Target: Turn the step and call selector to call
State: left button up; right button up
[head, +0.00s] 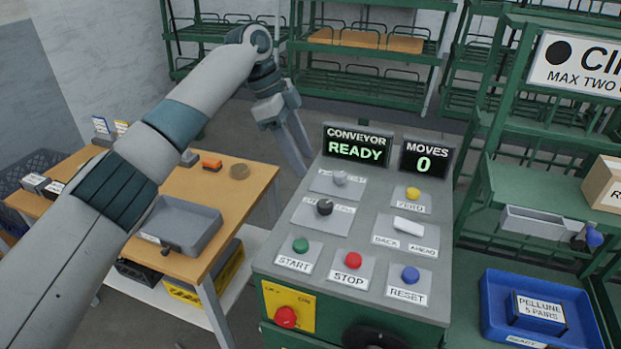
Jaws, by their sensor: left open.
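The grey control console (270,250) stands in the middle of the head view. The likely step and call selector is the black knob (323,207) on a light plate at the left of the panel. Its lettering is small and partly covered by the knob, so I cannot tell which way it points. My left gripper (302,162) is open and empty, fingers pointing down, beyond and left of the panel's upper left corner. It appears apart from the knob. My right gripper is out of view.
A grey knob (340,177) sits just above the black one. Green start (300,245), red stop (353,260) and blue reset (410,274) buttons, a yellow button (413,193) and a white back-ahead lever (408,226) are close by. Displays (357,144) read conveyor ready and moves 0.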

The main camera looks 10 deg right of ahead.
pick_arm(q)
jog(key=shift+b+v, duration=0.3)
jog(key=shift+v, duration=2.05)
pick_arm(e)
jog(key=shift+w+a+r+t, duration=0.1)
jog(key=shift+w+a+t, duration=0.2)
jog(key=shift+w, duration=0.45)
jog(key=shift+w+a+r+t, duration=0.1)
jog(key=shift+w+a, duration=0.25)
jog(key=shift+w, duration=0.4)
pick_arm(q)
jog(key=shift+s, duration=0.15)
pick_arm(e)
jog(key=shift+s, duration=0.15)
